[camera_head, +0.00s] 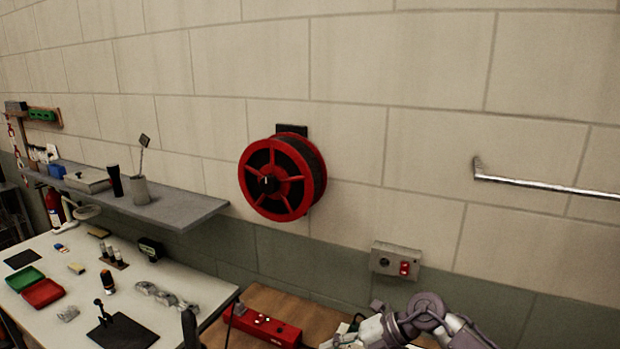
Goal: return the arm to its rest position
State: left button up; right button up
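One of my arms shows at the bottom right as grey and white links and joints, cut off by the lower edge of the picture. I see no gripper fingers on it. My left arm cannot be made out in this view. Neither gripper is in view, so I cannot see whether they hold anything.
A white worktable (215,291) with trays and small tools stands at left, under a grey shelf (183,213). A red hose reel (283,178), a switch box (396,261) and a metal rail (545,185) are on the wall. A red power strip (262,325) lies on a brown surface (310,310).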

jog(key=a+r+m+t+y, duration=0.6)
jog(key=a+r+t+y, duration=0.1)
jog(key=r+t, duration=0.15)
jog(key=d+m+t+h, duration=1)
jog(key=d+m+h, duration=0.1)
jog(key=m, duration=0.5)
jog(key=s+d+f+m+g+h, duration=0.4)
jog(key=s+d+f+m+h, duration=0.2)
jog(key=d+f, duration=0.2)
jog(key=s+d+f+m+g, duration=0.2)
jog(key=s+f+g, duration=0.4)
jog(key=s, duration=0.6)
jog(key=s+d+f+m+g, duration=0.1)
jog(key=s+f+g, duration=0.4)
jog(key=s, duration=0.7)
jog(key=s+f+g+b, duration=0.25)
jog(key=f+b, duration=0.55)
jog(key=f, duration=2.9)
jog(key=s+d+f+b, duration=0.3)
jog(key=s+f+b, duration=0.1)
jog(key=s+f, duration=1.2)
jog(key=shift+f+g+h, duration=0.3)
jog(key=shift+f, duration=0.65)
